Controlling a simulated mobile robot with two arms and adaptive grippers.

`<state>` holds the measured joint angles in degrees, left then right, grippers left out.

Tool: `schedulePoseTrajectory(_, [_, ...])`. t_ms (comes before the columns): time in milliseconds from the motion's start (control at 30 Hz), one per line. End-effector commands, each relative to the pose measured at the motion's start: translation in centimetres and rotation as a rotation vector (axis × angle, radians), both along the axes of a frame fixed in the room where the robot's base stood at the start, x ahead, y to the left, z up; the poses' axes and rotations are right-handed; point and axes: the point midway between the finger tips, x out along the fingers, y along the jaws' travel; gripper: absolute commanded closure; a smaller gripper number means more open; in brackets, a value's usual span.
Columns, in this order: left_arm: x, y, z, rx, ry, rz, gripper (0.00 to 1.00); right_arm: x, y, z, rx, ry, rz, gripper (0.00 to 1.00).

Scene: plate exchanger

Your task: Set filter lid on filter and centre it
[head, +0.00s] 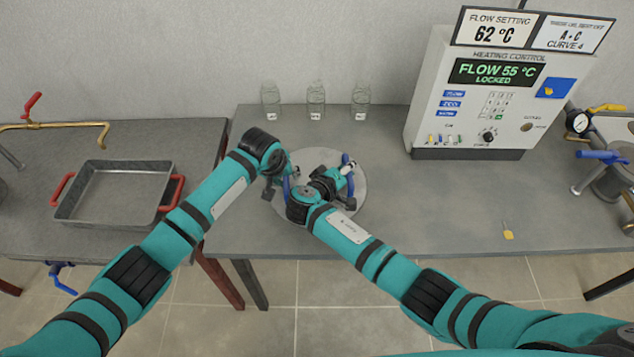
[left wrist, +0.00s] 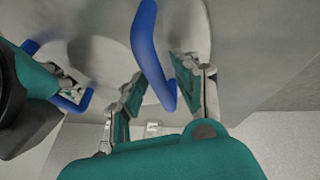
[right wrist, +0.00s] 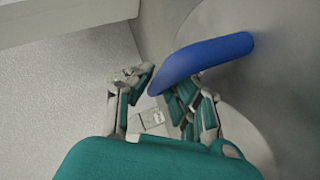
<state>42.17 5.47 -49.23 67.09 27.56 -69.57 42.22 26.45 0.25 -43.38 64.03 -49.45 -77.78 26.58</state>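A round grey lid (head: 305,160) with two upright blue handles lies flat at the table's front middle; what is under it is hidden. My left gripper (head: 280,182) is at its left handle. In the left wrist view this blue handle (left wrist: 152,55) stands between the two spread fingers (left wrist: 157,95), with a gap visible on both sides. My right gripper (head: 342,178) is at the right handle (head: 350,172). In the right wrist view that handle (right wrist: 215,55) reaches between the spread fingers (right wrist: 162,95), close to the right-hand one. I cannot make out the filter for certain.
Three glass jars (head: 316,98) stand behind the lid. The heating control box (head: 480,105) stands at back right. A metal tray (head: 118,195) with red handles is on the left table. A grey vessel (head: 612,182) is at far right. The table right of the lid is mostly clear.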

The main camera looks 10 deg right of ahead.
Motion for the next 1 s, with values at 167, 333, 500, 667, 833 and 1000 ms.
schedulePoseTrajectory(167, [0.0,0.0,0.0,0.0,0.0,0.0,0.95,0.0,0.0,0.0,-0.001,-0.001,0.0,1.0])
schedulePoseTrajectory(333, [0.0,0.0,0.0,0.0,0.0,0.0,1.0,0.0,0.0,0.1,0.0,-0.002,0.0,1.0])
schedulePoseTrajectory(500, [0.0,0.0,0.0,0.0,0.0,0.0,1.0,0.0,0.0,0.1,0.0,-0.003,-0.001,1.0])
schedulePoseTrajectory(667, [0.1,-0.1,0.3,-0.003,-0.004,-0.001,1.0,0.2,0.0,0.4,0.0,-0.009,0.0,1.0])
schedulePoseTrajectory(833, [0.0,-0.1,0.9,-0.002,-0.002,-0.002,1.0,0.2,0.0,1.0,0.0,-0.009,0.0,1.0])
schedulePoseTrajectory(1000, [0.0,-0.1,2.2,-0.002,-0.001,-0.003,1.0,0.2,0.0,2.4,-0.001,-0.008,0.001,1.0])
